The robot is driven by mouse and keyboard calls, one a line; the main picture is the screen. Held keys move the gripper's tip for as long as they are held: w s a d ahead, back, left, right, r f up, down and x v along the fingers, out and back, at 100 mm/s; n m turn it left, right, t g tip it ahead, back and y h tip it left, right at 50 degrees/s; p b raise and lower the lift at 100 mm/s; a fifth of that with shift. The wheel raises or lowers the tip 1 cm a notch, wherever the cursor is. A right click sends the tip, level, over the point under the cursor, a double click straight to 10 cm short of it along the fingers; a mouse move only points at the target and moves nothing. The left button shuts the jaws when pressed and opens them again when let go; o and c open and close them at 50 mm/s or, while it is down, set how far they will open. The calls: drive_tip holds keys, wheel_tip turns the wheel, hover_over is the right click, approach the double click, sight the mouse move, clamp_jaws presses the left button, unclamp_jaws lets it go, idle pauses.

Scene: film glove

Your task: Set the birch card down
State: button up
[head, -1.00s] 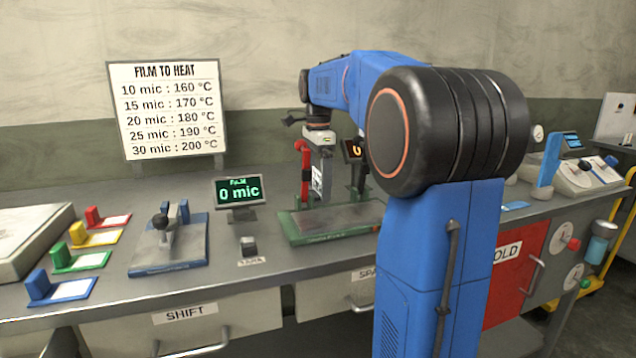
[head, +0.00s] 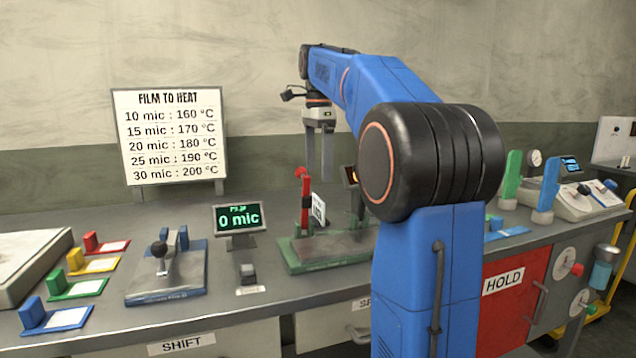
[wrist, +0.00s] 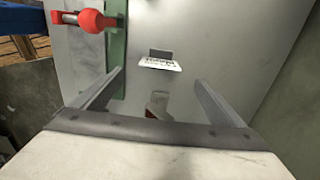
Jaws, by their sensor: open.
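My gripper (head: 320,178) hangs above the bench behind the green-based press, fingers pointing down. It is open, with nothing between the fingers in the wrist view (wrist: 158,78). A small white card with dark lettering (head: 318,208) stands upright or slightly tilted below the fingertips, just right of the red lever. It also shows in the wrist view (wrist: 159,63), beyond and apart from the fingers, with a small grey piece behind it. I cannot read its lettering clearly, so I cannot tell for sure that it is the birch card.
The press's red lever (head: 305,195) rises close by on the left, above its green base (head: 325,263). The film display (head: 238,218) reads 0 mic. A blue-based clamp (head: 165,275) and coloured card holders (head: 65,287) stand left. A chart (head: 170,135) stands behind.

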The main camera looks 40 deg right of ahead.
wheel_tip(320, 180, up, 4)
drive_tip(key=r, duration=0.1)
hover_over(318, 197)
wheel_tip(318, 197, down, 18)
drive_tip(key=shift+r, duration=0.25)
idle(0.5)
drive_tip(key=c, duration=1.2)
drive_tip(key=shift+r, duration=0.1)
wheel_tip(318, 197, up, 10)
drive_tip(key=shift+r, duration=0.1)
